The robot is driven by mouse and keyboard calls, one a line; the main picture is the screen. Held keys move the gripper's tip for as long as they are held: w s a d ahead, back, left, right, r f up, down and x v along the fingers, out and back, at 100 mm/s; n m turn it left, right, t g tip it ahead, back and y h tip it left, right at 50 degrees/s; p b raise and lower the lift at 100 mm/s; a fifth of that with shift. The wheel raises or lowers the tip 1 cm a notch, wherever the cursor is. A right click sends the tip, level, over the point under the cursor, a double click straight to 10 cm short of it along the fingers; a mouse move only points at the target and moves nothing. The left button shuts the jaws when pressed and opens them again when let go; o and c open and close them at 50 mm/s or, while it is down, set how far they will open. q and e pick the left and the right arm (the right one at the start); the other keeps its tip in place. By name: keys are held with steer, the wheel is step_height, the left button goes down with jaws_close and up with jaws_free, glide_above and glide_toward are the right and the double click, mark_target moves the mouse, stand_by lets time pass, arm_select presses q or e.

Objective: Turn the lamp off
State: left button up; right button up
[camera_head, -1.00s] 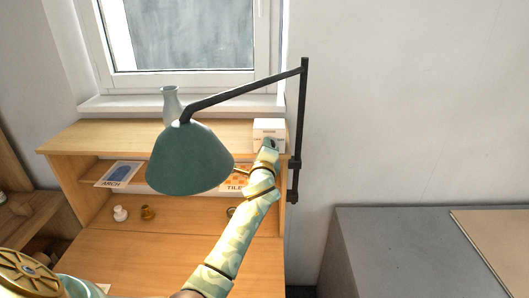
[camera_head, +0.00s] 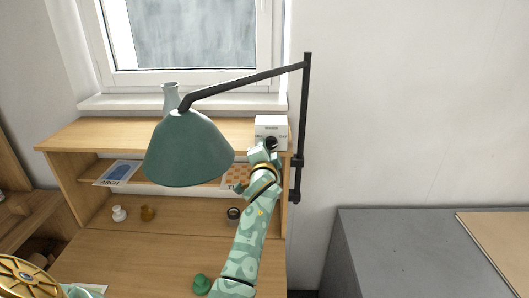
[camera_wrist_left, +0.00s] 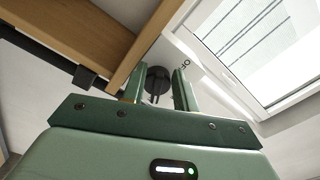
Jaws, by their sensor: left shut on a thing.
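The lamp has a dark green shade (camera_head: 189,150) on a black jointed arm and an upright pole (camera_head: 305,110), in the head view. A white box (camera_head: 270,124) with a round black knob (camera_head: 271,142) stands on the shelf top beside the pole. My left gripper (camera_head: 267,148) is at the box's front. In the left wrist view, my left gripper (camera_wrist_left: 158,88) has its fingers on either side of the black knob (camera_wrist_left: 157,80), shut on it. The bulb is hidden inside the shade. My right gripper is out of view.
The wooden desk (camera_head: 150,255) has a shelf with cards (camera_head: 117,173) and small jars (camera_head: 147,213). A pale vase (camera_head: 170,97) stands behind the shade. A small green object (camera_head: 201,284) lies near my arm. A grey cabinet (camera_head: 400,250) stands right.

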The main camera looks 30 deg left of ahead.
arm_select(q)
steer(key=shift+w+d+n, duration=0.1)
steer(key=shift+d+n, duration=0.05)
steer(key=shift+n, duration=0.35)
steer(key=o, duration=0.8)
steer(key=shift+o, duration=0.8)
steer(key=shift+w+d, duration=0.1)
steer(key=shift+f, duration=0.1)
